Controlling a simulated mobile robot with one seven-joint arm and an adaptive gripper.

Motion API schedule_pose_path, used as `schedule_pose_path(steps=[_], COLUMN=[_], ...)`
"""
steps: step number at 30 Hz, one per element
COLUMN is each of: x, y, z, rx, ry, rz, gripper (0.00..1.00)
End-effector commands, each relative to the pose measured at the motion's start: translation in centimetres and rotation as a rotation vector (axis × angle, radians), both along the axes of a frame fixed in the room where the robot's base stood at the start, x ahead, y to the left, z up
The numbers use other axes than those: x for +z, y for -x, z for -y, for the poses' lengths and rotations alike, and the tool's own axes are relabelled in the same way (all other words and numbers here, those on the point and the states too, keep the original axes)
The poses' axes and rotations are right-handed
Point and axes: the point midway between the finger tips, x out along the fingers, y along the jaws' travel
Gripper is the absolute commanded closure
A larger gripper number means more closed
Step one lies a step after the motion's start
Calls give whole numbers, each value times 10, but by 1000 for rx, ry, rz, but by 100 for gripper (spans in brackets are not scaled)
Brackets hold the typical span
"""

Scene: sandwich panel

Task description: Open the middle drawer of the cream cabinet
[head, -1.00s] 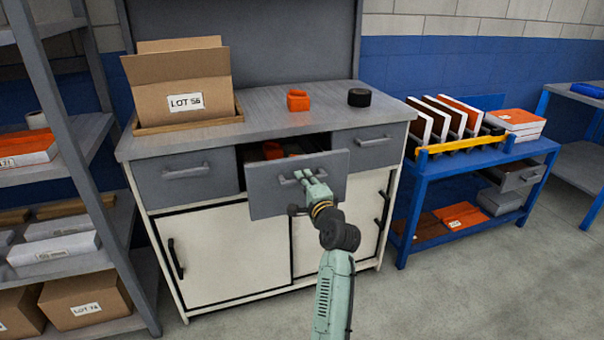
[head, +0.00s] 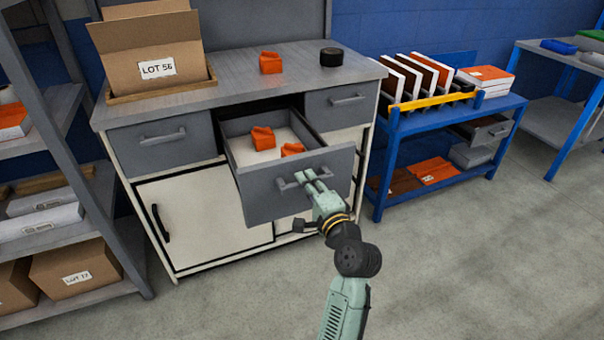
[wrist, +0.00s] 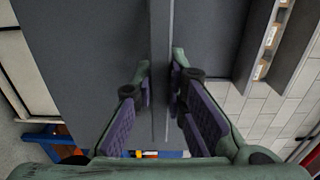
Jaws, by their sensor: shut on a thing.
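The cream cabinet (head: 205,222) has a grey top and a row of grey drawers. Its middle drawer (head: 262,203) is pulled well out, and its inside shows from above. Two orange parts lie in it, one toward the back (head: 263,138) and one near the front panel (head: 292,149). My gripper (head: 305,178) is at the drawer's front and shut on the bar handle (head: 288,184). In the wrist view my gripper (wrist: 161,75) has its two purple-padded fingers on either side of the grey handle bar (wrist: 160,40).
A grey shelf (head: 60,130) stands close at the left. A blue cart (head: 450,118) stands at the right. The floor in front is clear.

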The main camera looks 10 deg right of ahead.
Motion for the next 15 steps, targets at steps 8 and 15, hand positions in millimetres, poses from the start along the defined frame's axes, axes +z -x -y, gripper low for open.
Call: schedule_pose_path(steps=[8,15], x=[0,0], y=[5,4], z=[1,1], rx=[0,0], ry=[1,0], rz=[-1,-1], gripper=[100,85])
